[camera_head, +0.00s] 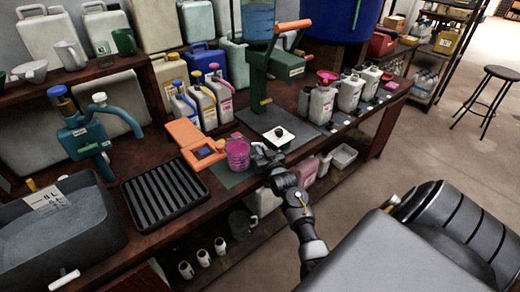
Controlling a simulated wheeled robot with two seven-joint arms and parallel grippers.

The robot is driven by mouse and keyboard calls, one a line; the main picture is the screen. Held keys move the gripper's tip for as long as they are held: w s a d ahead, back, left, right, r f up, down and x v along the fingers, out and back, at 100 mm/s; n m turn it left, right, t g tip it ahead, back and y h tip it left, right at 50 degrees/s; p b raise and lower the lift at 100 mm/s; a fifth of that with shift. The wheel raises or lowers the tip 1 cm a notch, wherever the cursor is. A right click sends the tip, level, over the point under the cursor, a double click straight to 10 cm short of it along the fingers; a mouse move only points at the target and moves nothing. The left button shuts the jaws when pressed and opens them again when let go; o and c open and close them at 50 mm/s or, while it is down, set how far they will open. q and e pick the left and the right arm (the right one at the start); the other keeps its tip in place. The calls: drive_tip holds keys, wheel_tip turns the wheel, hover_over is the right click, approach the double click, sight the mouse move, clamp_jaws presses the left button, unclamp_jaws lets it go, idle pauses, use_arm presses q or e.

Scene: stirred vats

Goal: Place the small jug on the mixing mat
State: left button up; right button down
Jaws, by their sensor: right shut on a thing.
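The small jug (238,153) looks like a pink, see-through vessel standing upright over the near part of the bench. The mixing mat looks like the flat green mat (228,179) beneath and around it; I cannot tell whether the jug's base touches it. My right gripper (257,157) reaches in from the lower right and is shut at the jug's right side. The fingers hide that side and any handle there. My left gripper is not in view.
An orange box-like device (196,143) stands left of the jug. A black ribbed tray (163,191) lies farther left. A white square with a dark lump (279,136) is behind the gripper, near a green press (259,80). Jerrycans (215,90) line the back.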

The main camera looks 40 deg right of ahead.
drive_tip(key=shift+f, duration=0.2)
drive_tip(key=c, duration=1.5)
unclamp_jaws()
drive_tip(key=shift+o, duration=0.2)
drive_tip(key=shift+r, duration=0.1)
drive_tip(key=shift+r, duration=0.15)
drive_tip(key=v, duration=1.2)
